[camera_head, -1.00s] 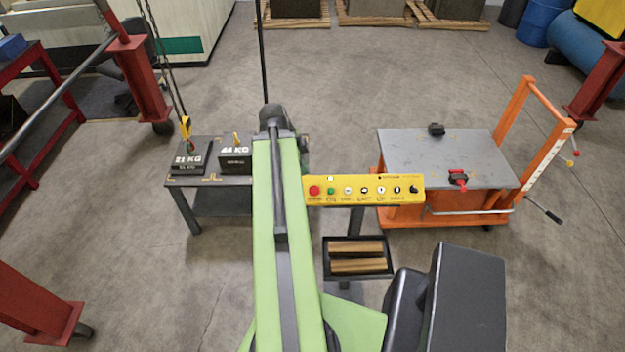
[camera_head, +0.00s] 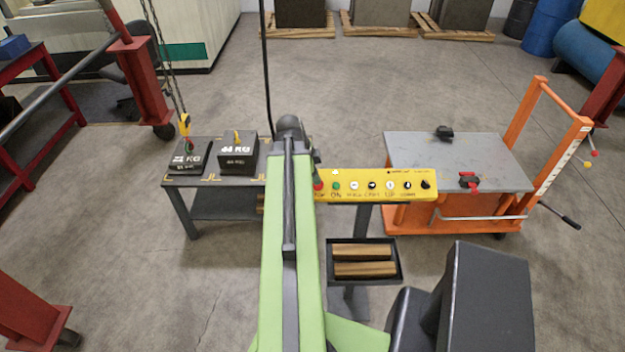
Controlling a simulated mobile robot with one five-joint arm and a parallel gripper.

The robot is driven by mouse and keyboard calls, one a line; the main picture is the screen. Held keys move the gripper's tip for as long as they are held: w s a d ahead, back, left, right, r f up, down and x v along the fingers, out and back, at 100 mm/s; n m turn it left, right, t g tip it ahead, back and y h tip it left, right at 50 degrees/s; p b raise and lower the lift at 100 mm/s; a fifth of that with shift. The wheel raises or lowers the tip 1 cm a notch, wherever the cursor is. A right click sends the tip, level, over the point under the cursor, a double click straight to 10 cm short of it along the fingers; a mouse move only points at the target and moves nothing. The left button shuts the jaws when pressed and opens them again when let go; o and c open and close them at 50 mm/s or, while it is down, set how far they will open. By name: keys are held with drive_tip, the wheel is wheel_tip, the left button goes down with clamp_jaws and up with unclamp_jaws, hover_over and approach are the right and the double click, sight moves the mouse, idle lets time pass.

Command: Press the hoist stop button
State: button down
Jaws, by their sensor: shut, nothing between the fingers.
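The yellow control panel (camera_head: 378,197) lies just right of my green arm, with a row of buttons on its face. Its red button (camera_head: 318,186) is at the left end, right at the arm's edge, with its label partly covered. My arm reaches forward over the panel's left end. My gripper does not show; the arm hides whatever lies beneath its far end.
A tray (camera_head: 398,281) with two wooden bars stands below the panel. A dark table (camera_head: 222,207) with two marked weights is on the left, beside a hanging hook (camera_head: 184,124). An orange cart (camera_head: 404,216) stands right. Open floor lies beyond.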

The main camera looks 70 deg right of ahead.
drive_tip(key=shift+w+d+f, duration=0.15)
drive_tip(key=shift+d+f, duration=0.2)
drive_tip(key=shift+f, duration=0.3)
drive_tip(key=shift+w+d+f+b, duration=0.1)
drive_tip(key=shift+d+f+b, duration=0.1)
drive_tip(key=shift+f+b, duration=0.4)
drive_tip(key=shift+w+d+f+b, duration=0.15)
drive_tip(key=shift+f+b, duration=0.2)
drive_tip(key=shift+b, duration=0.3)
drive_tip(key=shift+s+a+r+p, duration=0.15)
drive_tip(key=shift+a+r+p, duration=0.05)
drive_tip(key=shift+r+p, duration=0.5)
drive_tip(key=s+p+v, duration=0.1)
drive_tip(key=p+v, duration=1.1)
drive_tip(key=shift+a+r, duration=0.35)
drive_tip(key=shift+a, duration=0.1)
drive_tip(key=shift+s, duration=0.1)
